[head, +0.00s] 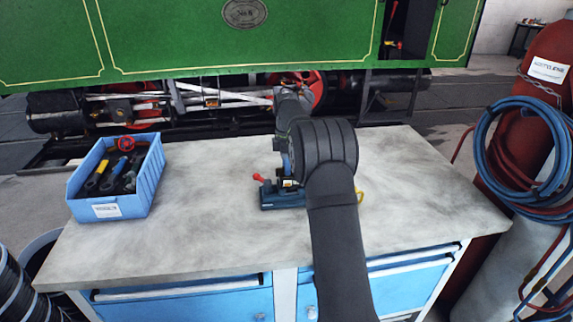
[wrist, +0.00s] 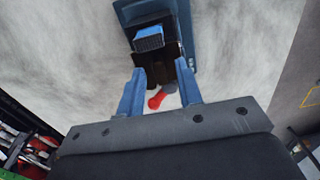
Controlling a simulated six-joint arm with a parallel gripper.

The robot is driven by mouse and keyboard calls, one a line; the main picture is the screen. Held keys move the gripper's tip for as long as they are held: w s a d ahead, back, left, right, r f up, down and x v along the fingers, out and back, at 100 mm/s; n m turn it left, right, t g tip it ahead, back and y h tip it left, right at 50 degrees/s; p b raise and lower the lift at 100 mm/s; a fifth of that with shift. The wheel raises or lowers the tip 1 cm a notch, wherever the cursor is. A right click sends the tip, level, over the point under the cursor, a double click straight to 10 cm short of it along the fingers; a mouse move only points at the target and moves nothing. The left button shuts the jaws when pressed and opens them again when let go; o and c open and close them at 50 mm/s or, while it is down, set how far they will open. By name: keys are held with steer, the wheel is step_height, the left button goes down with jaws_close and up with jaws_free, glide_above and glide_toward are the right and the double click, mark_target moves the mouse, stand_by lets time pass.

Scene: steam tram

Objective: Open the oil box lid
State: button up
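A small device with a blue base (head: 283,196) stands on the workbench, partly hidden behind my arm. A red knob (head: 258,177) sticks out at its left. In the wrist view the device's blue body (wrist: 183,22) is at the top, with a dark block and a blue ribbed piece (wrist: 149,39) on it. I cannot tell which part is the oil box lid. My gripper (wrist: 160,66) is open, its two blue fingers apart. The red knob (wrist: 157,98) shows between them, touching neither finger visibly. My arm hides the gripper in the head view.
A blue bin (head: 108,210) with tools and a red wheel stands on the bench (head: 205,215) at the left. A green steam tram (head: 180,35) is behind. A red gas cylinder (head: 515,150) with coiled hoses is at the right. Bench surface around the device is clear.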

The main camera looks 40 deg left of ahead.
jaws_close()
steer(key=shift+s+m, duration=0.15)
steer(key=shift+m, duration=0.25)
steer(key=m, duration=0.1)
steer(key=s+m, duration=0.1)
steer(key=shift+m, duration=0.4)
steer(key=m, duration=0.2)
steer(key=s+m, duration=0.1)
steer(key=shift+a+m, duration=0.25)
steer(key=shift+m, duration=0.05)
steer(key=shift+s+a+m, duration=0.3)
steer(key=shift+a+m, duration=0.15)
steer(key=shift+m, duration=1.2)
steer(key=shift+s+a+m, duration=0.25)
steer(key=shift+a+m, duration=0.15)
steer(key=shift+m, duration=1.3)
steer(key=shift+s+a+m, duration=0.3)
steer(key=shift+a+m, duration=0.15)
steer(key=shift+m, duration=1.2)
